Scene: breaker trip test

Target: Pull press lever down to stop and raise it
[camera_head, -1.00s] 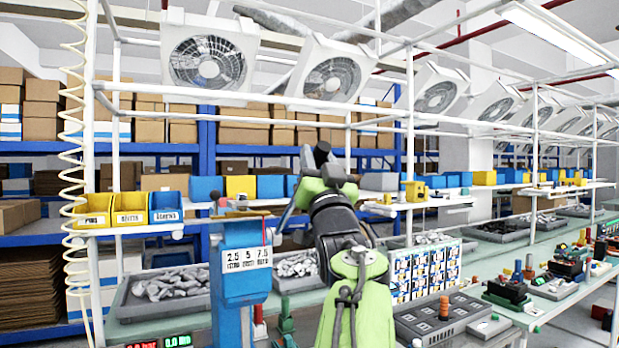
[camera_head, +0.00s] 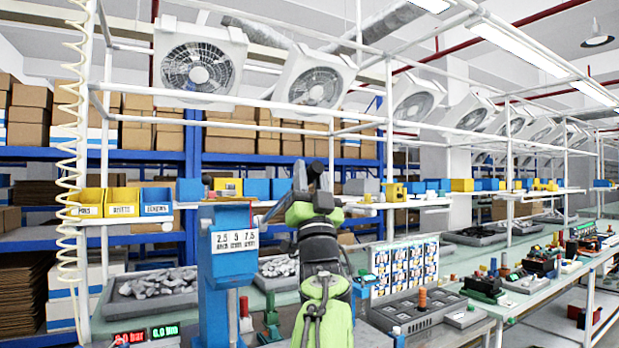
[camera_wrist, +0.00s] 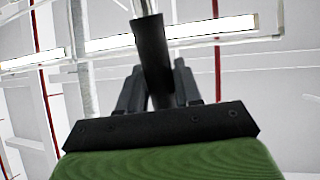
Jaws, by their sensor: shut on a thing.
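The blue press (camera_head: 228,262) stands in the left middle of the head view, with a white label reading 2.5, 5, 7.5 on its head. Its lever (camera_head: 272,211) runs from the right side of the head up to the right towards my gripper (camera_head: 304,182). In the wrist view the lever's dark round handle (camera_wrist: 153,55) lies between the two fingers of my gripper (camera_wrist: 157,84), with a pale metal rod beyond it. The gripper is shut on this handle. In the head view my arm hides part of the grip.
A grey block with holes (camera_head: 405,318) and a picture board (camera_head: 405,270) stand right of my arm. A shelf with yellow and blue bins (camera_head: 122,203) runs behind, with white frame posts around.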

